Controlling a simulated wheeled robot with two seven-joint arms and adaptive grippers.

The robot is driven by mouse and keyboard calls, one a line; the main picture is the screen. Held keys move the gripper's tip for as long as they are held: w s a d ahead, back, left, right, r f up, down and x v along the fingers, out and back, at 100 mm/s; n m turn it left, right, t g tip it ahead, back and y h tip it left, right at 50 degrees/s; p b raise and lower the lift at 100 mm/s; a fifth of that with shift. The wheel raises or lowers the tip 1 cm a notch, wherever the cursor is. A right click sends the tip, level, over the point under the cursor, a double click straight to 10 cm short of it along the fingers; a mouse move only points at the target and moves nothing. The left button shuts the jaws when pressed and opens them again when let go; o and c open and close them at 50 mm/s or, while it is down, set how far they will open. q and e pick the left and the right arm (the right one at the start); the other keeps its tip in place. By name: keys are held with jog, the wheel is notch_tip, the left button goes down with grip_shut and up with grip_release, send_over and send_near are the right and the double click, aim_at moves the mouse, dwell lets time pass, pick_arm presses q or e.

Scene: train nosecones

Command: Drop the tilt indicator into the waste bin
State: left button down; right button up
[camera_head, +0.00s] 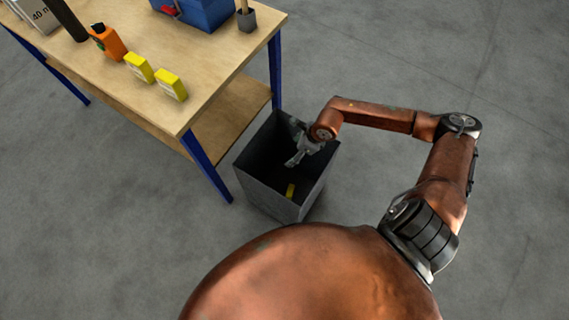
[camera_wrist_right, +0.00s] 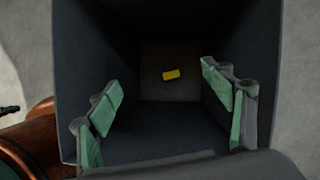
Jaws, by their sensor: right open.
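The waste bin (camera_head: 268,184) is a dark grey open box on the floor beside the workbench. A small yellow tilt indicator (camera_head: 290,190) lies inside it. In the right wrist view the yellow piece (camera_wrist_right: 171,75) lies flat on the bin's floor, well below the fingers. My right gripper (camera_head: 294,161) is over the bin's opening, with its fingers inside the rim. In the wrist view its green-padded fingers (camera_wrist_right: 168,113) are wide apart with nothing between them. My left gripper is in neither view.
The wooden workbench (camera_head: 205,95) with blue legs stands at the upper left. On it are two yellow indicators (camera_head: 139,67) (camera_head: 171,84), an orange bottle (camera_head: 109,42), a dark cylinder (camera_head: 68,20) and a blue toolbox (camera_head: 205,12). The floor (camera_head: 510,100) at right is clear.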

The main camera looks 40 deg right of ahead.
jog(key=shift+r, duration=0.1)
jog(key=v, duration=1.1)
jog(key=shift+s+r, duration=0.2)
jog(key=shift+r, duration=0.15)
